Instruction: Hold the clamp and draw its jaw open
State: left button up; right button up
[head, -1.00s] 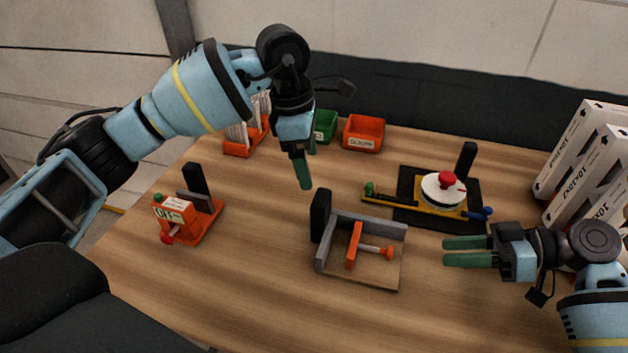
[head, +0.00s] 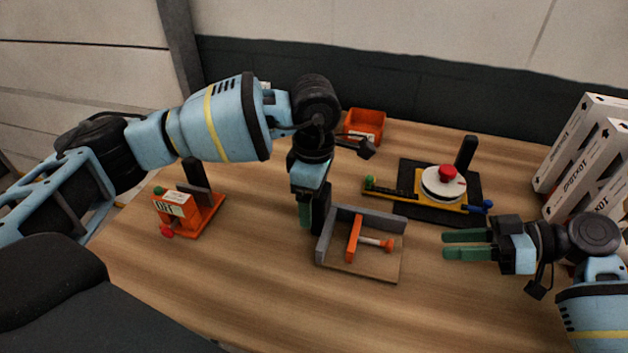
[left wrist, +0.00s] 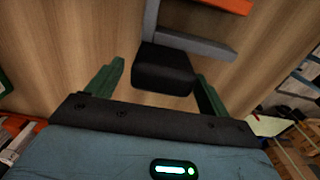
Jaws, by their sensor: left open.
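The clamp has a grey angled frame (head: 370,216), an orange jaw (head: 353,238) and an orange knob (head: 388,245) on a wooden base (head: 372,265). Its black upright handle (left wrist: 163,68) stands at the left end. My left gripper (head: 306,221) points down at that handle and partly hides it in the head view. In the left wrist view its green fingers (left wrist: 160,74) are open, one on each side of the handle, with gaps. My right gripper (head: 445,246) is open and empty, to the right of the clamp.
An orange fixture (head: 190,215) with a lot sign stands left. A turntable device (head: 444,184) with a red knob sits behind right. An orange bin (head: 363,123) is at the back, white boxes (head: 590,160) at the right. The front table area is clear.

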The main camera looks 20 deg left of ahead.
pick_arm(q)
jog(key=shift+f, duration=1.3)
jog(key=c, duration=1.4)
pick_arm(e)
jog(key=shift+o, duration=1)
jog(key=shift+a+r+n, duration=0.1)
jog(key=shift+r+n, duration=0.2)
jog(key=shift+r, duration=0.05)
jog(key=r+n+h, duration=0.2)
jog(key=r+h, duration=0.1)
jog(key=a+r+n+t+h, duration=0.1)
jog(key=r, duration=0.1)
jog(key=shift+s+r+h, duration=0.15)
jog(key=shift+s+h, duration=0.2)
jog(key=shift+h, duration=0.05)
